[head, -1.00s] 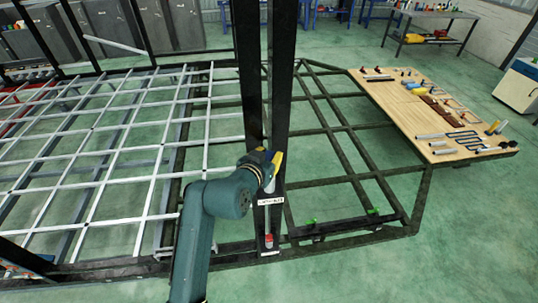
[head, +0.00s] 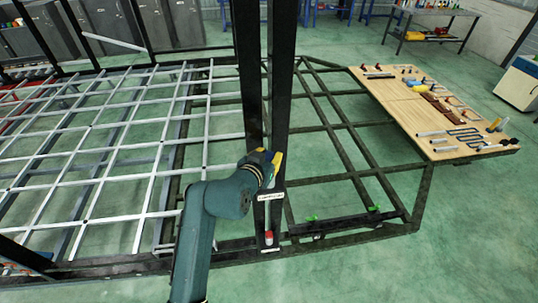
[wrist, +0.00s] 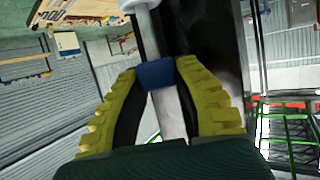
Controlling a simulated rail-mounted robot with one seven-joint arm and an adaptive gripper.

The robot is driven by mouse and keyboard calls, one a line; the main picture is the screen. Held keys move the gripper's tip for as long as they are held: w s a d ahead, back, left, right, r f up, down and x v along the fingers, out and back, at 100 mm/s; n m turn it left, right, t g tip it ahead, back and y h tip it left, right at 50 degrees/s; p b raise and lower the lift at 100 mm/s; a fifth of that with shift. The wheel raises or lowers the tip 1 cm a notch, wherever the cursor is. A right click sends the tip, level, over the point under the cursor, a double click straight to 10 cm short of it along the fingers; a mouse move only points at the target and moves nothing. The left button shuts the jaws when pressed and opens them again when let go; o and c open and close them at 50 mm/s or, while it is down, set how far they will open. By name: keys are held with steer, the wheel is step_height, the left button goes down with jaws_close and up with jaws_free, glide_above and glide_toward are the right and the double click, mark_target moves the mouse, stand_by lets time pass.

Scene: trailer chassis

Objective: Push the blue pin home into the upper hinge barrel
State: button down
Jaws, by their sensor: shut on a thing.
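My gripper (wrist: 157,76) has yellow ribbed fingers and is shut on a short blue piece, the blue pin (wrist: 157,75), in the wrist view. A pale grey rod or tube (wrist: 148,38) lies in line with it on the far side, and another pale cylindrical length (wrist: 170,115) shows between the fingers on the near side. In the head view, my gripper (head: 273,168) is against the black upright, and its fingers hide the pin. I cannot make out the upper hinge barrel or how deep the pin sits.
Green pieces (head: 312,218) sit on the chassis rail. A wooden table (head: 400,105) with loose parts stands at the right. The chassis openings are free.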

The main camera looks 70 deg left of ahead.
steer(key=shift+f+b, duration=1.5)
steer(key=shift+f, duration=0.75)
steer(key=c, duration=0.8)
jaws_free()
steer(key=v, duration=1.2)
